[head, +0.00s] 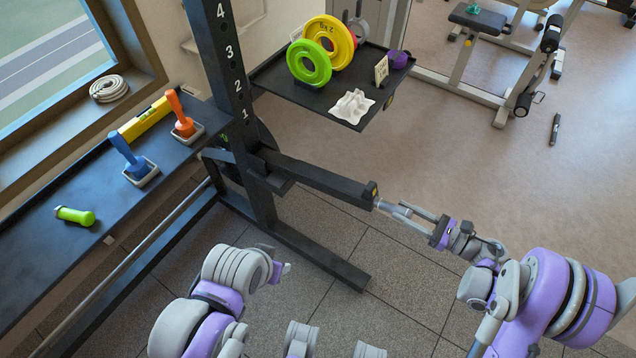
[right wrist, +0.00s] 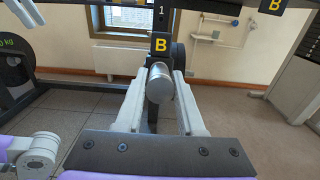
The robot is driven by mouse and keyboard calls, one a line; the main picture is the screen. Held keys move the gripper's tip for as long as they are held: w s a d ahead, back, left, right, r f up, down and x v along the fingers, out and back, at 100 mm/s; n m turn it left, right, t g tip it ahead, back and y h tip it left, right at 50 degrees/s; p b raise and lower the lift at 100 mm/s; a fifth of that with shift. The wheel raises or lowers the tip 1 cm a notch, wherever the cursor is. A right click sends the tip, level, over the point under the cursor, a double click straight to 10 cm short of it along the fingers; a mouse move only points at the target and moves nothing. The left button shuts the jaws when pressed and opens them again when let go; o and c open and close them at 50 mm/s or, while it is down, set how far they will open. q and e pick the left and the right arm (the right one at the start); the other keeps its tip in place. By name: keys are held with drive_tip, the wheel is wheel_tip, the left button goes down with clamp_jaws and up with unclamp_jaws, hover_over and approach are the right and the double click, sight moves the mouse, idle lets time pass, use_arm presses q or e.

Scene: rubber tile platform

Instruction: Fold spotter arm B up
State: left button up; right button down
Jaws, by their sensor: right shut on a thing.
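Spotter arm B (head: 318,180) is a black bar reaching out from the rack upright (head: 238,100) over the floor, apparently about level. A yellow label sits on its free end. In the right wrist view the yellow B label (right wrist: 160,45) shows above a round metal grip (right wrist: 160,82). My right gripper (head: 388,207) is at the bar's free end. Its two fingers (right wrist: 158,95) are shut on the metal grip, one on each side.
A black shelf (head: 268,82) with a green plate (head: 309,63), a yellow plate and a white cloth (head: 351,106) stands behind the bar. Open floor (head: 450,130) lies right of the bar.

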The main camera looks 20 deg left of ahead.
use_arm(q)
drive_tip(key=shift+r, duration=0.1)
use_arm(e)
drive_tip(key=shift+r, duration=0.2)
use_arm(q)
wheel_tip(320, 180, up, 8)
drive_tip(key=p, duration=0.7)
drive_tip(key=shift+w, duration=0.15)
use_arm(e)
drive_tip(key=w+a+r, duration=0.1)
drive_tip(key=a+r, duration=0.3)
drive_tip(key=r, duration=0.8)
drive_tip(key=shift+w+a+r, duration=0.15)
drive_tip(key=shift+r, duration=0.25)
use_arm(q)
wheel_tip(320, 180, up, 7)
drive_tip(key=w+p, duration=0.1)
drive_tip(key=p, duration=0.5)
drive_tip(key=shift+w+t, duration=0.15)
drive_tip(key=shift+t, duration=0.15)
use_arm(e)
drive_tip(key=w+a+r, duration=0.2)
drive_tip(key=a+r, duration=0.5)
drive_tip(key=r, duration=0.4)
drive_tip(key=shift+a, duration=0.4)
drive_tip(key=shift+w, duration=0.1)
